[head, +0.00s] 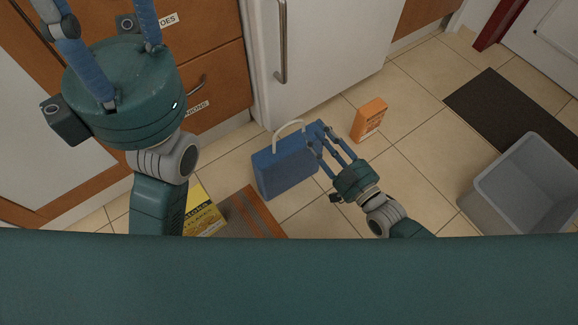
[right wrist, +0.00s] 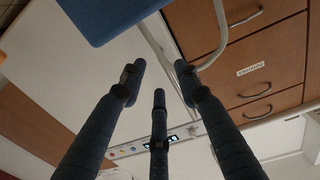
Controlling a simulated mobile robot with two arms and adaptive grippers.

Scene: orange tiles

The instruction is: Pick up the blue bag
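The blue bag (head: 285,168) stands on the tiled floor in front of the white fridge, its pale handle (head: 289,127) raised. In the right wrist view the bag (right wrist: 108,18) is at the top edge, with its handle (right wrist: 205,50) to the right. My right gripper (head: 318,141) is at the bag's right end, fingers spread and nothing between them. From the head view I cannot tell whether a finger touches the bag. My left gripper (head: 105,25) is raised at the upper left, fingers apart and empty, its tips partly out of frame.
An orange box (head: 369,119) stands right of the bag. A yellow package (head: 203,212) and a grey-orange mat (head: 250,215) lie to the left. A grey bin (head: 520,185) and dark mat (head: 505,105) are at the right. The fridge (head: 325,50) and drawers (head: 215,85) are behind.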

